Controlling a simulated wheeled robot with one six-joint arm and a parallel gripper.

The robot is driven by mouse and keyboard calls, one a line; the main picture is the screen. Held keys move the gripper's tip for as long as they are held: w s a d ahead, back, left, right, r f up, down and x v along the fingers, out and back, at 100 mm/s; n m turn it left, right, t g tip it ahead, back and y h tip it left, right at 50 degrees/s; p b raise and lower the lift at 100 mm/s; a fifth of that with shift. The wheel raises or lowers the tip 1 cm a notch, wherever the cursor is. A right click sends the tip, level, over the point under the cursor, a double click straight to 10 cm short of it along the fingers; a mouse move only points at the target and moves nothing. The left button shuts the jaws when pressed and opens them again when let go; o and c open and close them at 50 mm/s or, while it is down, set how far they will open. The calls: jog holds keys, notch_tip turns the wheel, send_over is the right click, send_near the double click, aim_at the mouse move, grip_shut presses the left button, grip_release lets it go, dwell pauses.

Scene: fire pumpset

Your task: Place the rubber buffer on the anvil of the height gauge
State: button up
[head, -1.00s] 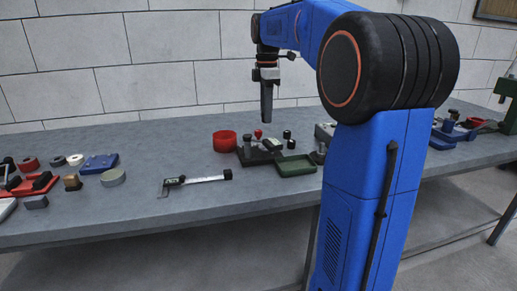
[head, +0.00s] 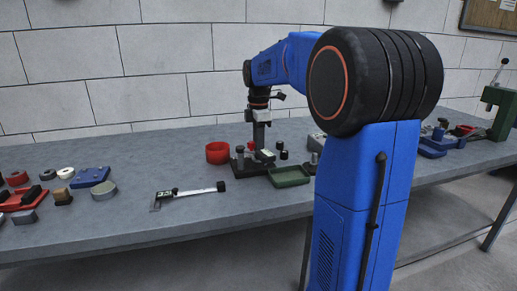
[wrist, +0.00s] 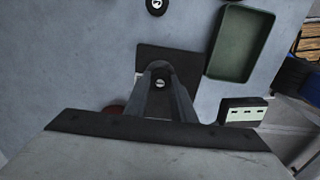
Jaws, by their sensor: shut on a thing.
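The height gauge (head: 240,163) stands on the bench, with a dark base, a post and a small display unit. In the wrist view its dark base plate (wrist: 150,60) lies beyond my fingertips, and the display unit (wrist: 243,110) is at right. My gripper (head: 259,147) points straight down over the gauge, its fingers close together. In the wrist view my gripper (wrist: 160,80) is shut on a small dark piece with a bright metal centre, apparently the rubber buffer (wrist: 160,83). The fingers hide most of it. I cannot tell whether it touches the anvil.
A green tray (head: 289,181) sits right of the gauge and a red round container (head: 217,153) left of it. Small black cylinders (head: 284,155) stand close behind the tray. A digital caliper (head: 188,194) lies in front. Several small parts and a blue block (head: 90,177) are at left.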

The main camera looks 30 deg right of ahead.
jog(key=shift+f, duration=0.15)
jog(key=o, duration=1)
notch_tip(320, 180, up, 12)
jog(key=shift+r, duration=0.15)
